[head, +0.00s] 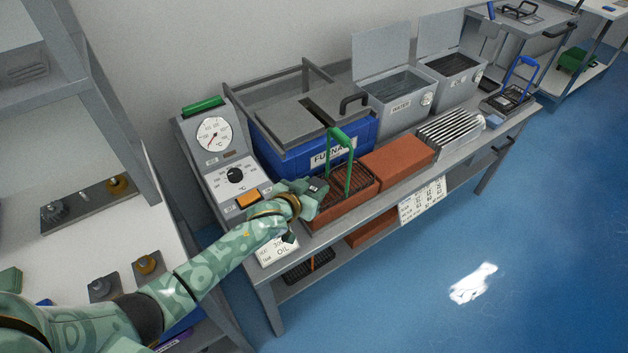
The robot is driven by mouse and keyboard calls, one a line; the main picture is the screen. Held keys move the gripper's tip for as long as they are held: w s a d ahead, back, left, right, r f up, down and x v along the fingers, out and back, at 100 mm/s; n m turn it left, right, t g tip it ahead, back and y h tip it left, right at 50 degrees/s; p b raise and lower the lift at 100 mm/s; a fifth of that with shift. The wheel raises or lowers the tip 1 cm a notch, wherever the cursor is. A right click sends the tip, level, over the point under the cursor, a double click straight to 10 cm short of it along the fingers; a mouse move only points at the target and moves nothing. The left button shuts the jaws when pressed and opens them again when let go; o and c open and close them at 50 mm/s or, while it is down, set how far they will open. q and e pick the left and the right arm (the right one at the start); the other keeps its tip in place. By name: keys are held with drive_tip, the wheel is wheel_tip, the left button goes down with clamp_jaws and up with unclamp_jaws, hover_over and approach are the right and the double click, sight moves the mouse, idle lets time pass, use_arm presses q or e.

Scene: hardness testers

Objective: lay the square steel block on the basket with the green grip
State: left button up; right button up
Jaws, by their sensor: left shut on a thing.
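The basket with the green grip (350,188) is a dark wire tray on a red-brown brick, in front of the blue furnace. Its green handle stands upright. My left gripper (314,188) is at the basket's left end, beside the green handle. It is shut on a small dark grey block, the square steel block (317,185), of which only a little shows between the fingers. I cannot tell whether the block touches the basket. My right gripper is out of view.
The blue furnace (290,146) stands behind the basket, with a dial panel (215,135) on its left. A bare brick (398,157), a metal rack (450,128) and open tanks (396,100) stand to the right. Another basket with a blue grip (508,102) stands at the far end.

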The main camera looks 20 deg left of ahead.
use_arm(q)
drive_tip(key=shift+f, duration=0.5)
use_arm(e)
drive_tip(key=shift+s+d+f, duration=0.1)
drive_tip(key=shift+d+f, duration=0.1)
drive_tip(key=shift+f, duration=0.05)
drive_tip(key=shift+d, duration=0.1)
use_arm(q)
drive_tip(key=o, duration=1.2)
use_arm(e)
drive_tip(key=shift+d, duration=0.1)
use_arm(q)
drive_tip(key=p+v, duration=0.6)
drive_tip(key=v, duration=1)
drive_tip(key=shift+s+p, duration=0.2)
drive_tip(key=shift+p, duration=0.15)
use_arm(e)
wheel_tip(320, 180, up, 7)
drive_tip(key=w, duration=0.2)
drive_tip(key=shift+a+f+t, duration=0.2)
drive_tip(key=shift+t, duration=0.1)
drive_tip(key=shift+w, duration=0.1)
